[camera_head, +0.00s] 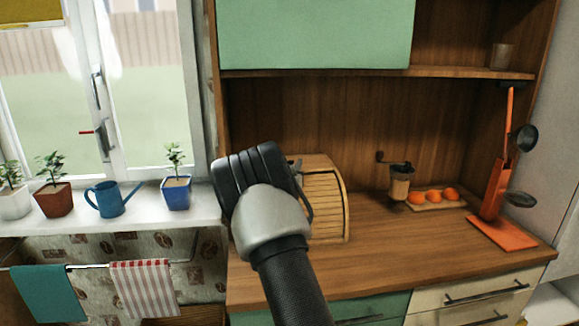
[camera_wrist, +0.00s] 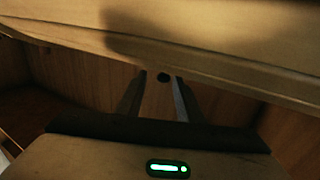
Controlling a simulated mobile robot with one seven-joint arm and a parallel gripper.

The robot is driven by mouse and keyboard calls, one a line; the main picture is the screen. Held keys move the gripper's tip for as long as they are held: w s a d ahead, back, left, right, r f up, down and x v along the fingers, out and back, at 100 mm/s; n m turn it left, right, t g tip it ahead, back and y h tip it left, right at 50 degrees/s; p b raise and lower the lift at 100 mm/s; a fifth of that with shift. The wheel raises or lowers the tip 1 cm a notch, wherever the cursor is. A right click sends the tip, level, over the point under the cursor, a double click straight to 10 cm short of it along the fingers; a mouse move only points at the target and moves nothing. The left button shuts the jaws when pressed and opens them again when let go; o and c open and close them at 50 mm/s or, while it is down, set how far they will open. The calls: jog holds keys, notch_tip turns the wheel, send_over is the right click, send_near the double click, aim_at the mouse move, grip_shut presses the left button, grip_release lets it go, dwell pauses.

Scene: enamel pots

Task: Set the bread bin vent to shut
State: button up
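The wooden bread bin (camera_head: 327,205) with a slatted roll front stands on the counter, its left side hidden behind my arm and gripper. My gripper (camera_head: 292,170) is at the bin's left side; its fingertips are mostly hidden in the head view. In the wrist view, the two fingers of my gripper (camera_wrist: 161,76) are apart. A small dark round spot (camera_wrist: 163,77) shows between their tips, with a gap on each side. I cannot tell whether it is a knob or a hole, and the vent's setting is not readable. A pale wooden surface (camera_wrist: 225,50) spans the top.
A coffee grinder (camera_head: 400,182), a board of orange fruits (camera_head: 436,198) and an orange utensil stand (camera_head: 495,195) are right of the bin. A blue plant pot (camera_head: 177,192) and watering can (camera_head: 112,199) stand on the sill. The counter's front middle is clear.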

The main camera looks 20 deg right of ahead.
jog(key=v, duration=1.7)
jog(key=shift+s, duration=0.2)
jog(key=shift+a, duration=0.1)
